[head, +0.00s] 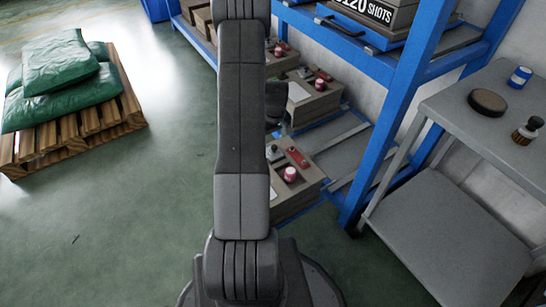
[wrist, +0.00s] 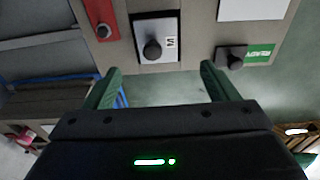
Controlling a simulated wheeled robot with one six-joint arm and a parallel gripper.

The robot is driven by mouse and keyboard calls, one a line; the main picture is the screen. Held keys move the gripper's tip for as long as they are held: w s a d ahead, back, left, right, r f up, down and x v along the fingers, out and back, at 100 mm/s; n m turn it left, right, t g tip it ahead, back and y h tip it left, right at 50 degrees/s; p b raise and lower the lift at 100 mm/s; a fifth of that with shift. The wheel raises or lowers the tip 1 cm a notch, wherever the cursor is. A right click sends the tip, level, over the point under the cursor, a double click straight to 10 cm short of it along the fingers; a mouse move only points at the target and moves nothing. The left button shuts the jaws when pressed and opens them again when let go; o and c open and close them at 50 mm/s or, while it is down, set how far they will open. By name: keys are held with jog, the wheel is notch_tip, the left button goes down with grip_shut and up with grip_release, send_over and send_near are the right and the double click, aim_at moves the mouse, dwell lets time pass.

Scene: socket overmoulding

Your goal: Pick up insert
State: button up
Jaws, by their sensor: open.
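No part is plainly marked as the insert, and I cannot tell which one it is. In the wrist view my gripper (wrist: 160,68) is open, its two green fingers wide apart with nothing between them. Beyond the fingertips is a beige panel with a dark round knob (wrist: 152,49) on a white plate, a red part (wrist: 101,20) to its left, and a second dark knob (wrist: 235,57) beside a green label (wrist: 260,54) to its right. In the head view my arm runs up the middle and hides the gripper fingers.
A blue rack (head: 392,115) holds several beige boxes (head: 315,105) with small red parts. A grey table (head: 465,110) at the right bears a dark disc (head: 487,102), a blue can (head: 520,77) and a brush (head: 528,130). A pallet (head: 75,135) with green sacks stands left. Floor between is clear.

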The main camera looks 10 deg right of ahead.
aim_at(273, 147)
jog(key=f+b, duration=0.1)
jog(key=f, duration=0.2)
jog(key=f+b, duration=0.1)
jog(key=f, duration=0.3)
jog(key=shift+w+d+f, duration=0.1)
jog(key=shift+w+f, duration=0.1)
jog(key=shift+c, duration=0.4)
jog(key=shift+r, duration=0.1)
jog(key=c, duration=1.4)
